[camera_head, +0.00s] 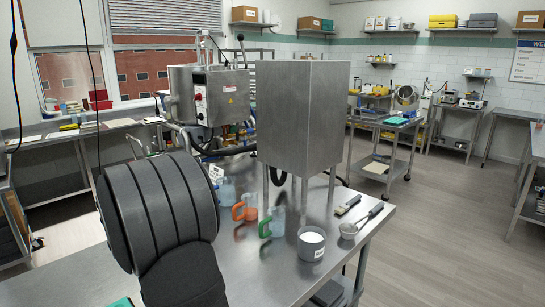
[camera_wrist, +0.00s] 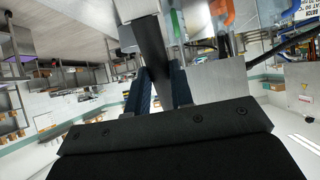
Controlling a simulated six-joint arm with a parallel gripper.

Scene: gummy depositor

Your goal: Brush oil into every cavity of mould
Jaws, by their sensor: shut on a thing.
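In the wrist view my gripper (camera_wrist: 163,88) has its two dark blue fingers on either side of a dark grey, bar-shaped thing (camera_wrist: 151,52) and is shut on it. I cannot tell whether this is an oil brush; its far end is not clear. In the head view my dark arm covers the left foreground, and the gripper does not show. A small brush-like tool (camera_head: 348,204) with a pale end lies on the steel table. I cannot make out a mould or its cavities in either view.
The steel table (camera_head: 262,280) holds a tall steel hopper (camera_head: 300,110), jugs with an orange handle (camera_head: 239,211) and a green handle (camera_head: 265,227), a tub of white stuff (camera_head: 312,244) and a metal scoop (camera_head: 362,221). A control box (camera_head: 208,95) stands behind.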

